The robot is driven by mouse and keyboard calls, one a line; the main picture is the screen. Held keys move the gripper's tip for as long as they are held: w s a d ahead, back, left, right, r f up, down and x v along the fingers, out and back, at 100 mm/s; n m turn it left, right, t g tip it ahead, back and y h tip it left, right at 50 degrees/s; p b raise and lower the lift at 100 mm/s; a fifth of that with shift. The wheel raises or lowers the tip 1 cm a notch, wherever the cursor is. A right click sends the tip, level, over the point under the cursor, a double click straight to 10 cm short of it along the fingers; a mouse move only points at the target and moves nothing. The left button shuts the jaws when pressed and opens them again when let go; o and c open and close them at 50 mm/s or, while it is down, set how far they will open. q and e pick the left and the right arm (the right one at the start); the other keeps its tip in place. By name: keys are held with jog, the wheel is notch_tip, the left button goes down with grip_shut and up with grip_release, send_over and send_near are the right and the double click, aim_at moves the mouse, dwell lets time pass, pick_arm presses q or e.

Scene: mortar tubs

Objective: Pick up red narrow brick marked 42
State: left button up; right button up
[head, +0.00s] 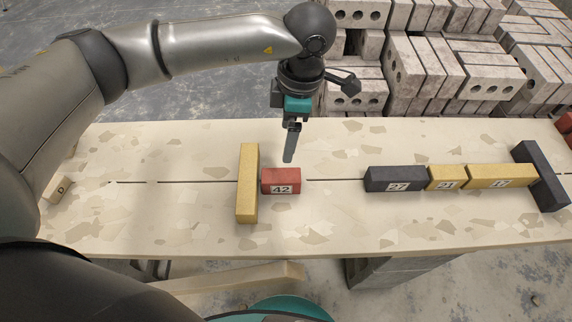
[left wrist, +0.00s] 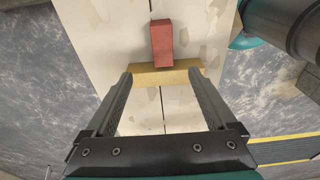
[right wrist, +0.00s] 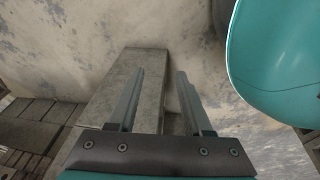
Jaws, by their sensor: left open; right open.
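The short red brick marked 42 (head: 281,176) lies on the pale tabletop, just right of a yellow brick (head: 247,183) set crosswise. It also shows in the left wrist view (left wrist: 162,42), beyond the yellow brick (left wrist: 165,76). My left gripper (head: 289,158) hangs above the table near the red brick's back side, apart from it. Its two fingers (left wrist: 161,74) are open and empty. My right gripper (right wrist: 160,74) is open and empty in the right wrist view, over grey blocks and floor; I do not see it in the head view.
A row of a dark brick marked 27 (head: 395,178), a yellow brick marked 21 (head: 446,172) and a longer yellow brick (head: 515,170) ends at a dark crosswise brick (head: 540,176). A small block marked D (head: 52,190) lies far left. Grey blocks (head: 435,65) are stacked behind.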

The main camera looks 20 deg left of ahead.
pick_arm(q)
jog(key=f, duration=0.2)
jog(key=b, duration=0.2)
send_over(282, 175)
notch_tip(282, 175, down, 6)
jog(key=shift+d+r, duration=0.1)
jog(key=shift+d, duration=0.05)
jog(key=shift+f+b, duration=1.05)
jog(key=shift+f, duration=1.85)
jog(key=shift+a+f, duration=0.2)
jog(key=shift+f, duration=0.4)
pick_arm(e)
jog(key=w+a+r, duration=0.4)
jog(key=a, duration=0.1)
jog(key=shift+w+a+y, duration=0.15)
jog(key=shift+a+y, duration=0.15)
jog(key=shift+a, duration=0.05)
pick_arm(q)
jog(key=shift+f+b, duration=0.25)
jog(key=shift+b, duration=0.15)
pick_arm(e)
jog(key=shift+f, duration=0.25)
pick_arm(q)
grip_shut()
